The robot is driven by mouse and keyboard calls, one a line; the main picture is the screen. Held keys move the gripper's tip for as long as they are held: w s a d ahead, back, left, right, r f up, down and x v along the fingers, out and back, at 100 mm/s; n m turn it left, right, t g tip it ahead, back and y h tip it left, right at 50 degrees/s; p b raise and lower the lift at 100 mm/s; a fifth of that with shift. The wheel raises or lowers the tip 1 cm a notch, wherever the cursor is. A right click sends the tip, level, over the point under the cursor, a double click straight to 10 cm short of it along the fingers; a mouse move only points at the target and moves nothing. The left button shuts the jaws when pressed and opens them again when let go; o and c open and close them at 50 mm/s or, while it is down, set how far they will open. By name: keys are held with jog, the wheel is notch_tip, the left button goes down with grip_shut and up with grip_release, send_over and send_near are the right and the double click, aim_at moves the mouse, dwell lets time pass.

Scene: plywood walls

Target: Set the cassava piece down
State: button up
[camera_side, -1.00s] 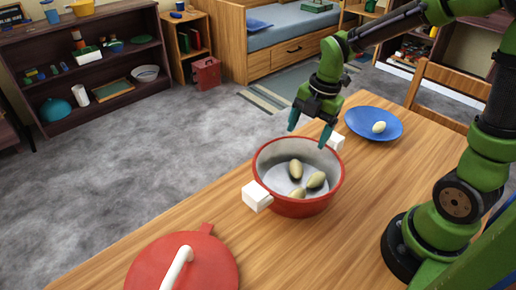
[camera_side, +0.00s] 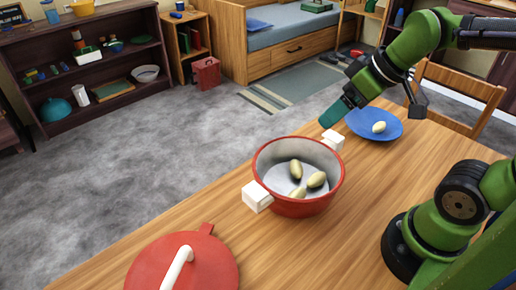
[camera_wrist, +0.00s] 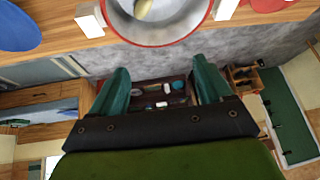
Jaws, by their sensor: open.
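A red pot (camera_side: 265,187) with a pale grey inside and white handles stands on the wooden table. Three tan oval pieces lie in it: one at the back (camera_side: 296,170), one at the right (camera_side: 316,180) and one at the front (camera_side: 298,193). Which is the cassava piece I cannot tell. A pale oval piece (camera_side: 379,127) lies on a blue plate (camera_side: 362,122) behind the pot. My gripper (camera_side: 331,117) is tilted, behind the pot's rear handle and left of the plate. In the wrist view my gripper (camera_wrist: 164,82) has its fingers wide apart with nothing between them.
A red lid (camera_side: 205,265) with a white handle lies at the table's front left. A wooden chair (camera_side: 455,95) stands behind the table's right end. The table (camera_side: 335,235) is bare right of the pot. Shelves and a bed stand well beyond the table.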

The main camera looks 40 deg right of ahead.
jog(key=m, duration=0.1)
jog(key=s+m, duration=0.1)
jog(key=m, duration=0.1)
jog(key=s+m+t, duration=0.1)
jog(key=m, duration=0.1)
jog(key=shift+a+r, duration=0.3)
jog(key=shift+r, duration=0.1)
